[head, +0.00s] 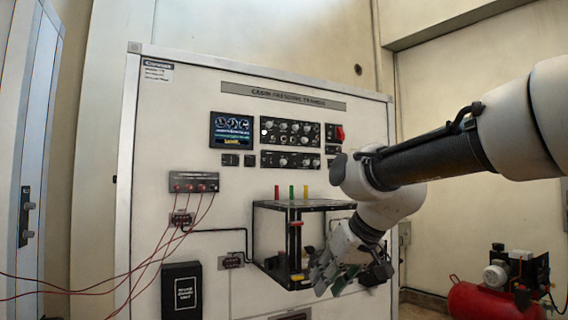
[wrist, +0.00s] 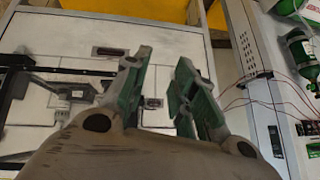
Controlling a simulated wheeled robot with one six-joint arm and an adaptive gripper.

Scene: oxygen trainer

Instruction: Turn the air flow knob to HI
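The upper black knob panel (head: 290,132) and the lower black knob panel (head: 289,160) are on the upright white trainer board, right of the lit screen. Both carry several small round knobs. Their labels are too small to read, so I cannot tell which is the air flow knob or where it points. My gripper (head: 329,281) hangs low in front of the board, below and right of the panels and apart from them. In the wrist view my gripper (wrist: 163,62) is open, with nothing between its green-padded fingers. The knobs do not show clearly there.
A black-framed clear box (head: 272,236) with coloured pegs on top stands out from the board beside my gripper. Red wires (head: 160,258) run from a socket strip (head: 194,182) at left. A red switch (head: 340,133) is right of the panels. A red compressor (head: 492,300) stands at right.

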